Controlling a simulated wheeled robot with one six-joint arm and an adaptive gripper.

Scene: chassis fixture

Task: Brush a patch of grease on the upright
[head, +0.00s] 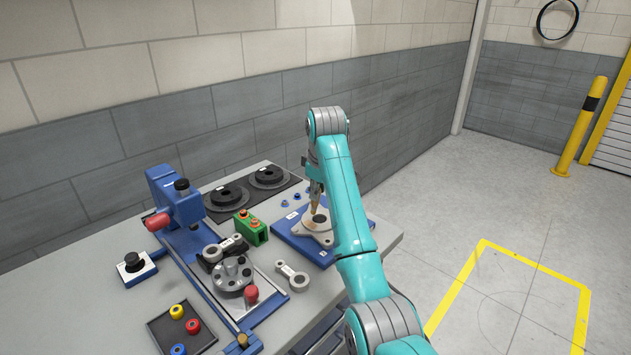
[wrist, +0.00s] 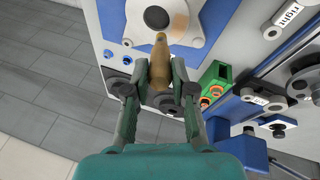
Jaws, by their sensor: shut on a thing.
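The upright is a pale grey flanged casting (head: 311,236) with a dark central hole, lying on a blue plate (head: 287,238). In the wrist view the upright (wrist: 133,37) is at the top, and a tan grease patch (wrist: 180,26) shows on its face, right of the hole. My gripper (head: 317,186) is above the upright in the head view. In the wrist view my gripper (wrist: 159,90) is shut on a tan brush (wrist: 160,68). The brush end overlaps the upright's near edge, left of and below the patch; I cannot tell whether it touches.
A green block (head: 250,228) with orange rings stands left of the blue plate. A blue press fixture (head: 177,200), a dark tray (head: 165,331) of coloured caps and a link (head: 292,276) share the bench. Two black discs lie on a dark mat by the wall.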

